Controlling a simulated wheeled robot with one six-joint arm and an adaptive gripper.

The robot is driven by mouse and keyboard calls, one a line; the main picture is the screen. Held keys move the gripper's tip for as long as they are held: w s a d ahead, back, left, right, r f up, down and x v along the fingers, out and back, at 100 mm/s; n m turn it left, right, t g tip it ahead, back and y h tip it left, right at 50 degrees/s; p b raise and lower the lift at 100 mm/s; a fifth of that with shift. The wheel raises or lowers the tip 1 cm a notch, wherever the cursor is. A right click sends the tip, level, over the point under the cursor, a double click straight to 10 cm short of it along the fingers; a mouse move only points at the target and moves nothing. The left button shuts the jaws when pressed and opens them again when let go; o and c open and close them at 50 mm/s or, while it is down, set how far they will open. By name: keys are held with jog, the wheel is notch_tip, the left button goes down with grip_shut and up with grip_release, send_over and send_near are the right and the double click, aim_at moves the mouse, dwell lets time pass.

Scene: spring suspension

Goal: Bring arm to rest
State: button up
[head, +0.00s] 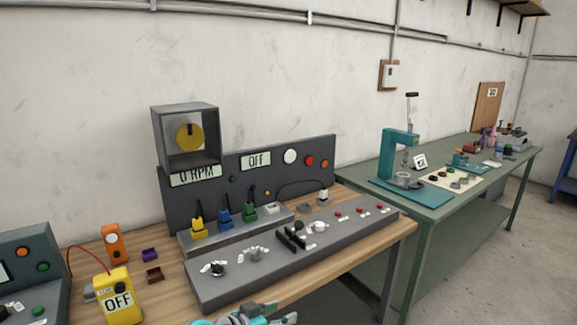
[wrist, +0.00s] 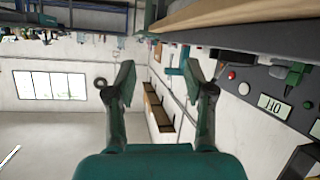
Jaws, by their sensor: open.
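My gripper (wrist: 158,76) shows in the wrist view with its two teal fingers spread apart and nothing between them. In the head view a teal and grey part of my arm's end (head: 248,316) shows at the bottom edge, in front of the wooden bench. Most of the arm is out of view.
A grey control panel (head: 215,290) with knobs stands on the wooden bench (head: 385,238), beside a yellow meter (head: 119,298) reading OFF. A green table (head: 375,180) with a teal press (head: 396,150) stands to the right. Floor (head: 470,265) at the right is clear.

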jog(key=s+d+f+n+t+y, duration=0.1)
jog(key=s+d+f+n+y, duration=0.1)
jog(key=s+d+f, duration=0.45)
jog(key=s+d+f+n+y, duration=0.2)
jog(key=s+d+f+n, duration=0.1)
jog(key=f, duration=0.6)
jog(key=s+d+f+n+t+y, duration=0.1)
jog(key=s+d+f+n+y, duration=0.1)
jog(key=s+d+f, duration=0.35)
jog(key=s+d+f+n+y, duration=0.1)
jog(key=s+d+y, duration=0.1)
jog(key=s, duration=0.9)
jog(key=s+d+n+y, duration=0.1)
jog(key=s+d+y, duration=0.1)
jog(key=s, duration=0.9)
jog(key=s+d+r+m+t, duration=0.1)
jog(key=s+r+t, duration=0.2)
jog(key=s+r, duration=1)
notch_tip(320, 180, up, 3)
jog(key=shift+s+d+f+m, duration=0.15)
jog(key=shift+s+d+m, duration=0.25)
